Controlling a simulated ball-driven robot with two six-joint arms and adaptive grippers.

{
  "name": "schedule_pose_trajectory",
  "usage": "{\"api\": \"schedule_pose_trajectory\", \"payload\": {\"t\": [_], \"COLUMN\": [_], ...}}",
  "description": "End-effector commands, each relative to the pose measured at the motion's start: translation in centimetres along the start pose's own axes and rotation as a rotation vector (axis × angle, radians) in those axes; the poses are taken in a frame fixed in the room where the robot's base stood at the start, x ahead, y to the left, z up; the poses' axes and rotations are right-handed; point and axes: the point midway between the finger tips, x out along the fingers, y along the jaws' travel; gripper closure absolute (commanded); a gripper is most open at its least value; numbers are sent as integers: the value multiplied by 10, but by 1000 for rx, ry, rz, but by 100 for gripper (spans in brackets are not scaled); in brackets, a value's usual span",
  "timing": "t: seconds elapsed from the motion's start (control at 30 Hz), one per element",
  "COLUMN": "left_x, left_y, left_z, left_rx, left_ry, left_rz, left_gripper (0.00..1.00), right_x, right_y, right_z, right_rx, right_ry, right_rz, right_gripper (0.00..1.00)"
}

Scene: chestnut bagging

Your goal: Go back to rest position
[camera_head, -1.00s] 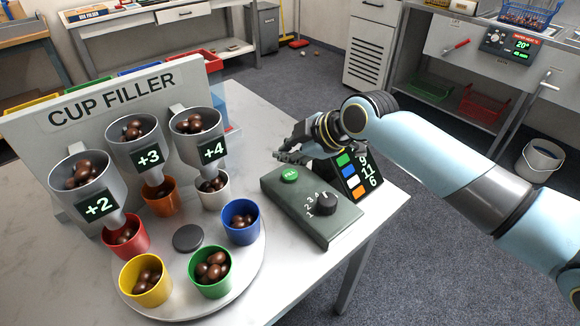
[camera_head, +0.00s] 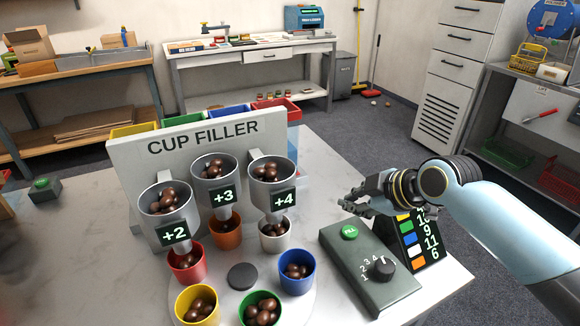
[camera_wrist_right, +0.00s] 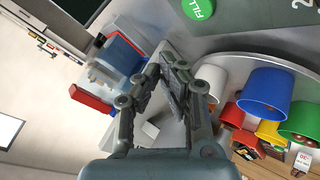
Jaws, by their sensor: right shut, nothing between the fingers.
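My right gripper (camera_head: 358,205) is above the back edge of the green control box (camera_head: 372,268), near its green fill button (camera_head: 349,232) and black dial (camera_head: 383,268). It is shut and empty; its closed fingers also show in the right wrist view (camera_wrist_right: 172,72). The cup filler (camera_head: 203,139) stands to its left with three grey hoppers marked +2, +3 and +4, each holding chestnuts. Under and in front of them, red, orange, white, blue, green and yellow cups stand on the round turntable (camera_head: 305,312) with chestnuts in them. My left gripper is not in view.
A display with coloured rows (camera_head: 420,240) stands right of the control box, close below my right wrist. Coloured bins (camera_head: 275,108) are behind the filler. A small dark box with a green button (camera_head: 44,188) lies far left. Open floor is to the right of the table.

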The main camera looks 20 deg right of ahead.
Motion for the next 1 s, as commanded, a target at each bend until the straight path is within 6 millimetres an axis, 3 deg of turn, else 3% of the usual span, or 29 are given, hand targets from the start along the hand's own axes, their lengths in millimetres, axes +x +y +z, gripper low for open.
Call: {"api": "schedule_pose_trajectory", "payload": {"t": [0.13,0.23,0.4,0.5,0.7,0.93,1.0], "left_x": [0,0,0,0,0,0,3], "left_y": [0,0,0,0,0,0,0], "left_z": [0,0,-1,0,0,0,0], "left_rx": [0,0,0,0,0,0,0], "left_ry": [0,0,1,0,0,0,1], "left_rz": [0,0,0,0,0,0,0], "left_gripper": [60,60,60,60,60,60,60], "right_x": [-4,-20,-72,-104,-158,-210,-195], "right_y": [-9,-37,-95,-118,-146,-164,-169], "right_z": [0,-1,3,8,17,25,35], "right_rx": [19,102,336,469,692,897,904], "right_ry": [-9,-51,-197,-285,-431,-557,-568], "right_rz": [-14,-57,-116,-118,-78,-7,-8], "right_gripper": [100,100,100,100,100,100,100]}}
